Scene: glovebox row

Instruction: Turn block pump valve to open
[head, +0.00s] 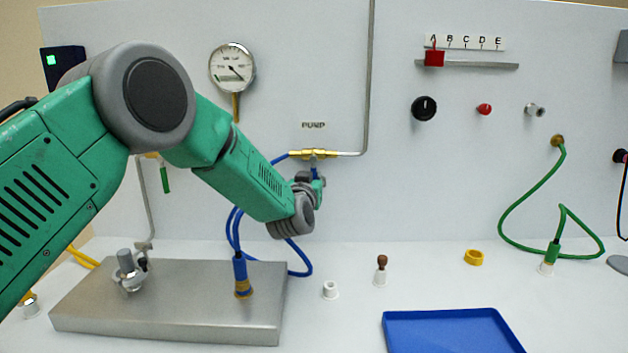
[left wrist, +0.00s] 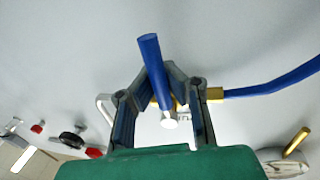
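The pump valve has a brass body (head: 313,154) on the panel under the PUMP label. Its blue lever (left wrist: 150,60) lies between the fingers of my left gripper (left wrist: 160,82) in the left wrist view, slightly tilted, with its free end past the fingertips. The fingertips stand close on both sides of the lever; whether they press on it cannot be told. In the head view my left gripper (head: 318,182) is just below the valve and partly hides the lever. My right gripper is not in view.
A blue hose runs from the valve to a plug (head: 240,275) on a metal block (head: 190,318). A round gauge (head: 232,68) is above my arm. A blue tray (head: 450,316) lies at the front. The panel right of the valve holds a black knob (head: 424,108) and a red slider (head: 434,58).

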